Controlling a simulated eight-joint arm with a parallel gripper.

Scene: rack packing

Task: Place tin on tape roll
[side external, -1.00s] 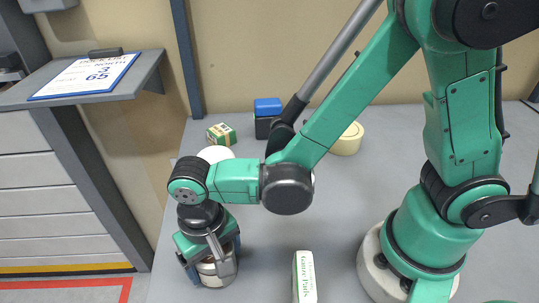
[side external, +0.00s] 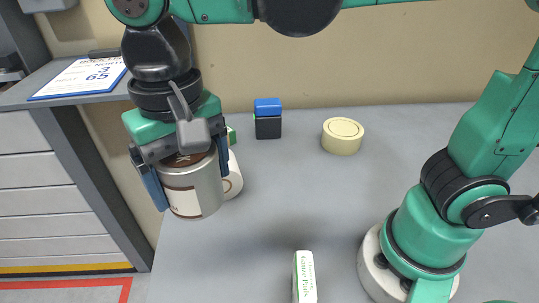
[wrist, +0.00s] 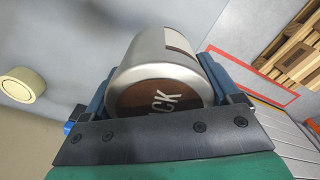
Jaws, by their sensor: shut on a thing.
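The tin (side external: 193,188) is a silver can with a brown lid and a pale label band. My gripper (side external: 182,170) is shut on it, with one finger on each side, and holds it upright in the air above the left part of the table. In the wrist view the tin (wrist: 161,72) fills the middle, between the blue fingers. The tape roll (side external: 342,138) is a cream disc lying flat on the table at the back, to the right of the tin and apart from it. It also shows at the left edge of the wrist view (wrist: 22,84).
A white mug (side external: 233,180) stands behind the tin, partly hidden. A blue and black box (side external: 268,119) stands at the back, and a green box (side external: 231,136) is mostly hidden by my gripper. A gauze pads box (side external: 304,277) stands at the front. The table's middle is clear.

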